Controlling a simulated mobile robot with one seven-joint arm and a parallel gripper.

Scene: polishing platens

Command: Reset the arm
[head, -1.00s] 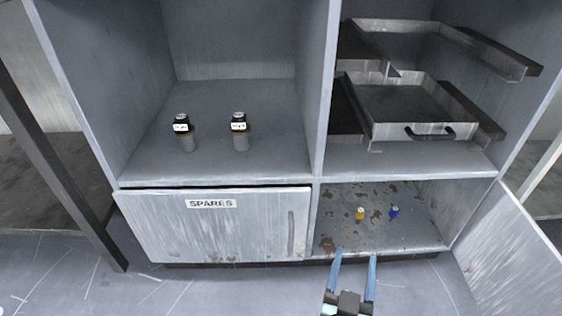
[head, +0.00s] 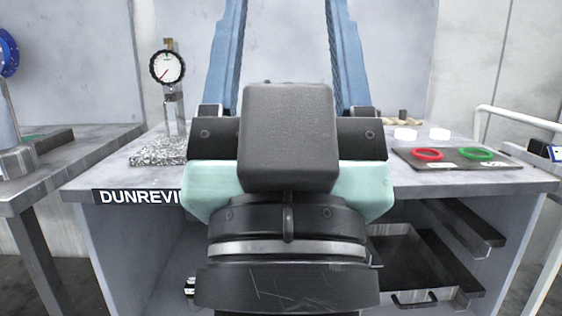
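My gripper (head: 287,12) stands upright, large and close in the middle of the head view. Its two blue fingers point up and are spread wide, with only the pale wall showing between them. It is open and empty, and its fingertips reach the top edge of the picture. The dark wrist and the pale green gripper body hide the middle of the bench behind.
Behind is a grey workbench (head: 106,180) marked DUNREVI..., partly hidden. A dial gauge (head: 167,67) on a speckled block stands at left. A dark mat (head: 473,166) at right bears a red ring (head: 427,154) and a green ring (head: 476,154). Drawers (head: 415,262) show below.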

